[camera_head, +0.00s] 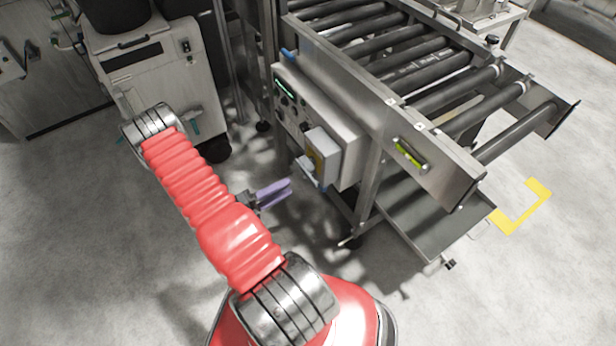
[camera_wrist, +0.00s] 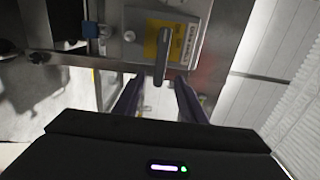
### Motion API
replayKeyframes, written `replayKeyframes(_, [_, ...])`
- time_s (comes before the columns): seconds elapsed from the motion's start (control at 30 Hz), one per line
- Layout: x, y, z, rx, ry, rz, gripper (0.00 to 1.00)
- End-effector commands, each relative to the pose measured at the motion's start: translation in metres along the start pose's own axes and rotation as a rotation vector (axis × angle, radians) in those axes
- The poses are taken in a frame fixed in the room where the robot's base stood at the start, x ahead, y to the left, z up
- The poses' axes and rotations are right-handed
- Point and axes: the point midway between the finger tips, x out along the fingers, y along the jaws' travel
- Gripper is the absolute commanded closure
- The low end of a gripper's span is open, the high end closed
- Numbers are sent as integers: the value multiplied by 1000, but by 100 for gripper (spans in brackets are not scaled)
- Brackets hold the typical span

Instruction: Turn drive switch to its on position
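The drive switch appears to be the grey box with a yellow label plate (camera_wrist: 184,42) and a dark lever handle (camera_wrist: 161,56) in the wrist view. The lever lies lengthwise in that picture, its free end towards my gripper. In the head view the switch box (camera_head: 323,152) sits on the side of the control panel under the roller conveyor; its lever is too small to make out. My gripper (camera_wrist: 159,80) is open, with its two purple fingers apart. The lever's end appears between the fingertips, but I cannot tell whether they touch it. In the head view my gripper (camera_head: 289,187) is left of and below the box.
The roller conveyor (camera_head: 420,75) with its steel side rail stands above and right of the switch. A control panel (camera_head: 290,105) with knobs adjoins the box. A lower metal tray (camera_head: 430,222) is at right. A white cabinet (camera_head: 150,70) stands at left. Floor between is clear.

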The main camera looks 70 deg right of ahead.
Motion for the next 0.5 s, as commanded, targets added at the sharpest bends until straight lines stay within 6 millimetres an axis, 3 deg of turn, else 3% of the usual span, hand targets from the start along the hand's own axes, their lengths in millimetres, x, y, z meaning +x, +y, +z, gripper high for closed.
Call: replayKeyframes(0.5, [62, 0, 0, 0, 3, 0, 62])
